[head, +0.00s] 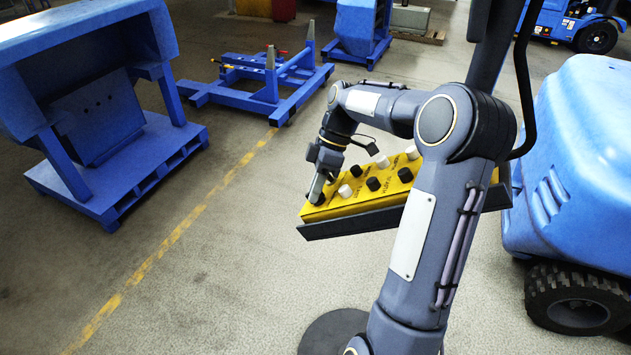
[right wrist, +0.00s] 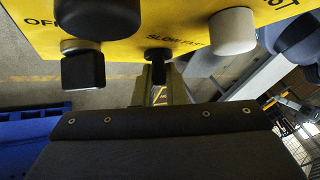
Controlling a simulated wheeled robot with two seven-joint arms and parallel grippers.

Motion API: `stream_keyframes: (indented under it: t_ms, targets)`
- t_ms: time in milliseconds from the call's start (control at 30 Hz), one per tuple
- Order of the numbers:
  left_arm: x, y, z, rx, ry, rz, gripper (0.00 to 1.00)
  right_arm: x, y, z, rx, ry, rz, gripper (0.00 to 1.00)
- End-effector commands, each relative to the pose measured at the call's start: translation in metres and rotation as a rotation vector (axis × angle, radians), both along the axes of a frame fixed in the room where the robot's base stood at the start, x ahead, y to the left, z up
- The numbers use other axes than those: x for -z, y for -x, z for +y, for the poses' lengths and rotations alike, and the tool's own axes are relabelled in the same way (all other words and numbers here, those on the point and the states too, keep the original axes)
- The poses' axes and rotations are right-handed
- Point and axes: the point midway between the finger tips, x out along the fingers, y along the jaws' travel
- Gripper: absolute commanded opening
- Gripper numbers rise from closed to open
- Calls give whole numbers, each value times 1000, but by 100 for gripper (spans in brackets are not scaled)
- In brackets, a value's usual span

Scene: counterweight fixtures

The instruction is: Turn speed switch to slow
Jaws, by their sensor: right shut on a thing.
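A yellow control panel (head: 350,205) with black and white knobs stands tilted in the middle of the head view. It fills the top of the right wrist view (right wrist: 120,52). The speed switch (right wrist: 157,54) is a small black knob beside the lettering "SLOW FAST". My right gripper (head: 318,193) is at the panel's left end in the head view. In the right wrist view its fingers (right wrist: 160,78) are shut on the speed switch, which is partly hidden between them. I cannot tell clearly which way the switch points. My left gripper is not in view.
A white knob (right wrist: 232,31) and a black square knob (right wrist: 83,69) flank the switch closely. Blue fixtures (head: 110,125) stand at left, a blue frame (head: 265,90) lies behind, and a blue vehicle (head: 580,150) is at right. The floor (head: 230,270) left of the panel is clear.

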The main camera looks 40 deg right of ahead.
Motion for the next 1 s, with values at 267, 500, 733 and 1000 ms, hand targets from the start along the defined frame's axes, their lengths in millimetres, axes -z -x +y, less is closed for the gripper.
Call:
stream_keyframes:
  t_ms: [267,500,733,1000]
  targets:
    - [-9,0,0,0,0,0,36,0,0,-2,-62,-41,24,0]
    - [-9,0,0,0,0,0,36,1,0,-2,-74,-48,28,0]
    - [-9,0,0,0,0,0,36,1,0,-2,-74,-47,28,0]
    - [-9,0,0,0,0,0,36,1,0,-1,-73,-48,28,33]
